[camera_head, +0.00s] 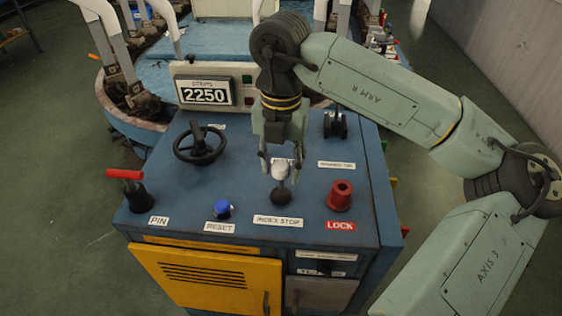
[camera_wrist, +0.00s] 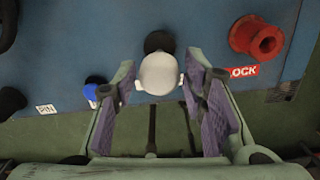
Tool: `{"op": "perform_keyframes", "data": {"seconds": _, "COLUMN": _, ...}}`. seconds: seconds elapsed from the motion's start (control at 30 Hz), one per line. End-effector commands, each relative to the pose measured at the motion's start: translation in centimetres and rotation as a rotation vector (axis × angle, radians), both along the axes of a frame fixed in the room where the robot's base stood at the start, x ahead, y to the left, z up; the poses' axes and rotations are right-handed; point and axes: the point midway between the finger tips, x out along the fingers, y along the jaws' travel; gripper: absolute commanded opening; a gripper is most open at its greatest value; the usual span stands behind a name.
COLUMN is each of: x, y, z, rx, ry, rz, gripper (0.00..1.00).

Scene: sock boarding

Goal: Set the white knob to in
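The white knob (camera_head: 280,170) stands on a black round base above the INDEX STOP label (camera_head: 278,221) on the blue console top. My gripper (camera_head: 281,165) points down over it, with one finger on each side of the knob. In the wrist view the knob (camera_wrist: 158,74) appears as a round white head between the fingertips of my gripper (camera_wrist: 159,82). The fingers are spread, with narrow gaps beside the knob, so it does not look gripped. The knob's shaft is mostly hidden under its head in the wrist view.
Nearby on the console (camera_head: 240,185) are a red LOCK knob (camera_head: 341,195) to the right, a blue RESET button (camera_head: 222,208) and a red-handled PIN lever (camera_head: 127,180) to the left, and a black handwheel (camera_head: 200,147). A display (camera_head: 204,93) reading 2250 stands behind.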

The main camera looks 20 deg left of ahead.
Motion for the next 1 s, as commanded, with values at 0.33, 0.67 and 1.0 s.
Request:
{"op": "perform_keyframes", "data": {"seconds": 0.33, "x": 0.00, "y": -0.01, "z": 0.02, "rx": 0.000, "ry": 0.000, "rz": 0.000, "gripper": 0.13}}
{"op": "perform_keyframes", "data": {"seconds": 0.67, "x": 0.01, "y": -0.03, "z": 0.03, "rx": -0.001, "ry": 0.000, "rz": 0.000, "gripper": 0.00}}
{"op": "perform_keyframes", "data": {"seconds": 1.0, "x": 0.02, "y": -0.05, "z": -0.66, "rx": -0.002, "ry": 0.000, "rz": -0.001, "gripper": 0.00}}
